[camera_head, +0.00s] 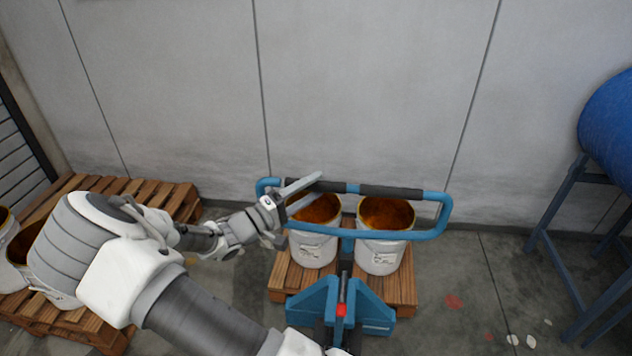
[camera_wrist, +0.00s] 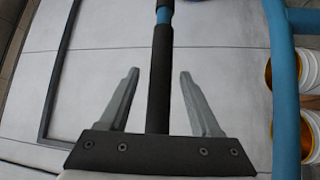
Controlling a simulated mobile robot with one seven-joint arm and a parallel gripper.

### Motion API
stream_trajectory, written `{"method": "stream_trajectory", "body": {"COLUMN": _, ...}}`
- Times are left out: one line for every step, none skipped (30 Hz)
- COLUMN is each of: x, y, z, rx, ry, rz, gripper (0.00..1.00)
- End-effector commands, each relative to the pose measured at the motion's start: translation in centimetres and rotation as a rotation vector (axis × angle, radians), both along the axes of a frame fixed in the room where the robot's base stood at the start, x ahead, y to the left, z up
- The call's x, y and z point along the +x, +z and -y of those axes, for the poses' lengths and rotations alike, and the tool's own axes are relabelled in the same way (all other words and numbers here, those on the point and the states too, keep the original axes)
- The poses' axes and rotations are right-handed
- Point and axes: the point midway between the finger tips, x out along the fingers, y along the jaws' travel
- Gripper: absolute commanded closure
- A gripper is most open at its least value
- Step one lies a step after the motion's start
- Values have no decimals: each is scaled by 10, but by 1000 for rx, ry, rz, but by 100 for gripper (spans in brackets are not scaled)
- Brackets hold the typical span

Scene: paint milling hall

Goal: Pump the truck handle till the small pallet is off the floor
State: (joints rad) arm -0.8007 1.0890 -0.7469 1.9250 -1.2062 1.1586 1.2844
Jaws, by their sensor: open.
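The blue pallet truck (camera_head: 374,316) stands at the lower middle of the head view. Its looped blue handle (camera_head: 436,226) is raised, with black grips along the top bar. The small wooden pallet (camera_head: 284,278) sits behind the truck body, low at the floor; any gap beneath it cannot be made out. My gripper (camera_head: 317,184) is open at the handle's upper left. In the wrist view the black grip bar (camera_wrist: 161,85) runs between the two spread fingers of my gripper (camera_wrist: 159,74), with space on both sides. The handle's blue side tube (camera_wrist: 284,90) shows at right.
Two white buckets (camera_head: 312,250) (camera_head: 379,256) of orange-brown paint stand on the small pallet. Another wooden pallet (camera_head: 165,195) with buckets lies at left. A blue drum (camera_head: 612,115) on a blue stand (camera_head: 556,205) is at right. The grey wall (camera_head: 370,90) rises behind.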

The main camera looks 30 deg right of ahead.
Motion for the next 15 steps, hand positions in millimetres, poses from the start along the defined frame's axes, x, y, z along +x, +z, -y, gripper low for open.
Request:
{"method": "stream_trajectory", "body": {"x": 1, "y": 1, "z": 5, "rx": 0, "ry": -1, "rz": 0, "gripper": 36}}
{"method": "stream_trajectory", "body": {"x": 1, "y": 2, "z": 7, "rx": -1, "ry": -1, "rz": 0, "gripper": 36}}
{"method": "stream_trajectory", "body": {"x": 2, "y": 2, "z": 10, "rx": -1, "ry": 0, "rz": -1, "gripper": 36}}
{"method": "stream_trajectory", "body": {"x": 2, "y": 2, "z": 11, "rx": -1, "ry": 0, "rz": -1, "gripper": 36}}
{"method": "stream_trajectory", "body": {"x": 2, "y": 2, "z": 12, "rx": -1, "ry": 0, "rz": -1, "gripper": 36}}
{"method": "stream_trajectory", "body": {"x": 2, "y": 2, "z": 13, "rx": 0, "ry": 1, "rz": -1, "gripper": 36}}
{"method": "stream_trajectory", "body": {"x": 2, "y": 2, "z": 13, "rx": 0, "ry": 1, "rz": -1, "gripper": 36}}
{"method": "stream_trajectory", "body": {"x": 2, "y": 2, "z": 14, "rx": 0, "ry": 1, "rz": -1, "gripper": 36}}
{"method": "stream_trajectory", "body": {"x": 3, "y": 1, "z": 14, "rx": 0, "ry": 1, "rz": -1, "gripper": 36}}
{"method": "stream_trajectory", "body": {"x": 3, "y": 1, "z": 14, "rx": 0, "ry": 1, "rz": 0, "gripper": 36}}
{"method": "stream_trajectory", "body": {"x": 3, "y": 1, "z": 14, "rx": 0, "ry": 1, "rz": 0, "gripper": 36}}
{"method": "stream_trajectory", "body": {"x": 3, "y": 1, "z": 14, "rx": 0, "ry": 1, "rz": 0, "gripper": 36}}
{"method": "stream_trajectory", "body": {"x": 3, "y": 1, "z": 14, "rx": 0, "ry": 1, "rz": 0, "gripper": 36}}
{"method": "stream_trajectory", "body": {"x": 3, "y": 1, "z": 13, "rx": 0, "ry": 1, "rz": 0, "gripper": 37}}
{"method": "stream_trajectory", "body": {"x": 3, "y": 2, "z": 13, "rx": 0, "ry": 1, "rz": 0, "gripper": 45}}
